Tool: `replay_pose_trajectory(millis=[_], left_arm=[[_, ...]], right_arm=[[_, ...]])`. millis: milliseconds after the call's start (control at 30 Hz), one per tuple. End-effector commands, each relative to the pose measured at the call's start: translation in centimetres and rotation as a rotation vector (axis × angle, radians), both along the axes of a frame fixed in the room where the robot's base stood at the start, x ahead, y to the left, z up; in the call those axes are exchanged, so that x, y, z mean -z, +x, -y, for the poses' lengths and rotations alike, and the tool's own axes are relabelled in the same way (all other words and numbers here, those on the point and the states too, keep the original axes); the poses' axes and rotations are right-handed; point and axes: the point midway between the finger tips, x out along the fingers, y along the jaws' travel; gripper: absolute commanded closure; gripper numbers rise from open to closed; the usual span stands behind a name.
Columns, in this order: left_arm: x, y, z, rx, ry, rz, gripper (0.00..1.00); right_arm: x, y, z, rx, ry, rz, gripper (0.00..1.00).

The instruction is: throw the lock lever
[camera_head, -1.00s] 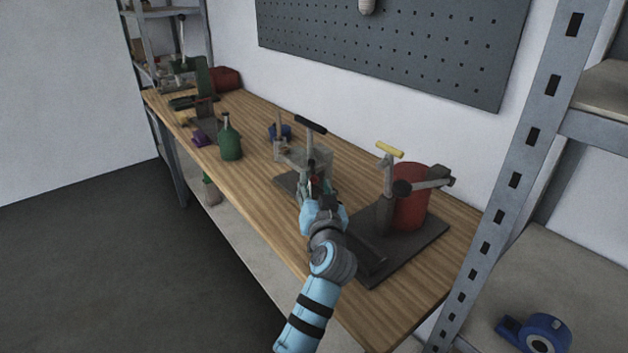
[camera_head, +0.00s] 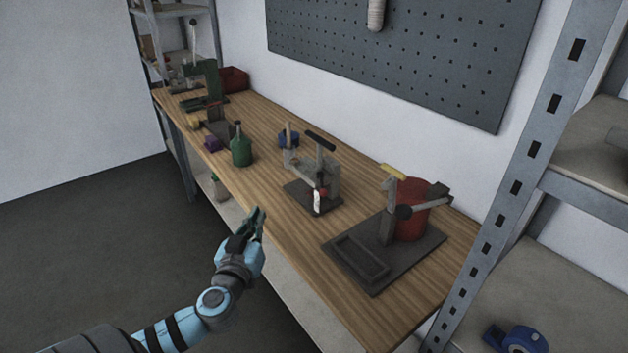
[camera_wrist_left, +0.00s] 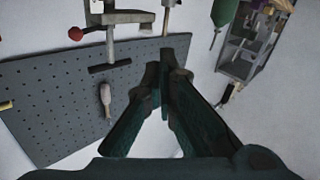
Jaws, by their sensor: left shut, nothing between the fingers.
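A clamp-like grey fixture (camera_head: 325,172) with a black bar handle (camera_head: 320,141) stands on a dark base plate mid-bench. A red knob (camera_head: 322,192) and a short white piece (camera_head: 317,204) show at its front. In the left wrist view the fixture's red knob (camera_wrist_left: 76,33) and black handle (camera_wrist_left: 110,66) appear at the upper left. My left gripper (camera_head: 257,213) is shut and empty, in front of the bench edge and apart from the fixture. Its dark green fingers (camera_wrist_left: 163,68) meet in the left wrist view. My right gripper is not in view. I cannot tell which part is the lock lever.
A yellow-handled press (camera_head: 393,170) with a red cylinder (camera_head: 412,208) stands to the right. A pegboard (camera_head: 400,55) hangs behind. A metal shelf upright (camera_head: 520,160) rises at the right.

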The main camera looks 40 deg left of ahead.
Motion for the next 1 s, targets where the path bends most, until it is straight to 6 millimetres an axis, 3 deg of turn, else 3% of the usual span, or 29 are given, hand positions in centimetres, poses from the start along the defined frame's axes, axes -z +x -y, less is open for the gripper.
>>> replay_pose_trajectory(millis=[100,200,300,567,933,1000], left_arm=[[-1.8,0.2,1.2,0.103,-0.533,0.211,1.0],[-1.8,0.5,2.1,0.117,-0.959,0.374,1.0],[-1.6,0.6,2.3,0.114,-1.188,0.46,1.0],[-1.6,2.9,1.6,0.112,-1.264,0.497,1.0],[-1.7,10.4,-0.9,0.109,-1.264,0.498,1.0],[-1.6,11.0,0.3,0.11,-1.268,0.496,1.0]], right_arm=[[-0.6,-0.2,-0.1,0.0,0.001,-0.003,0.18],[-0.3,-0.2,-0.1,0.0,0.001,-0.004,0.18],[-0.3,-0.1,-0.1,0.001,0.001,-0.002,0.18],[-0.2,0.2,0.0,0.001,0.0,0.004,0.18],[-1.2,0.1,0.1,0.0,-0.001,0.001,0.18],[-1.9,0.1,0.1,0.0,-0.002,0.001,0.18]])
